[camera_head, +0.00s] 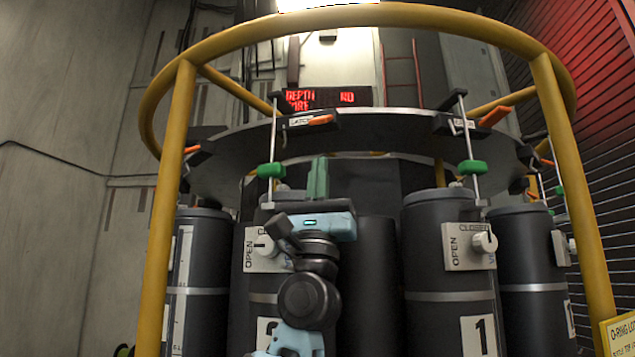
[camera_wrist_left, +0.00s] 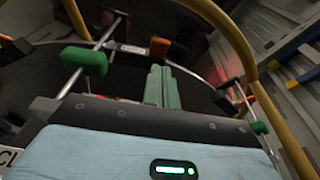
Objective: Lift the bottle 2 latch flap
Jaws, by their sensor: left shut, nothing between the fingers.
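Bottle 2 (camera_head: 263,286) is a dark cylinder left of centre, partly hidden behind my left arm; its number label is partly covered. Above it, on the rim of the dark round plate, is a latch with an orange flap (camera_head: 320,119) beside a "LATCH" label. The flap lies nearly flat along the latch. The left wrist view also shows the orange flap (camera_wrist_left: 160,47) beyond the fingers. My left gripper (camera_head: 318,162) is shut and empty, its green fingers pointing up below the flap and apart from it. My right gripper is not in view.
A green grip (camera_head: 271,170) on a vertical rod stands just left of my left fingers. A yellow rail (camera_head: 174,200) rings the rosette. Bottle 1 (camera_head: 447,300) stands at right, with another orange flap (camera_head: 495,116) above it. A valve knob (camera_head: 264,246) sits beside my left wrist.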

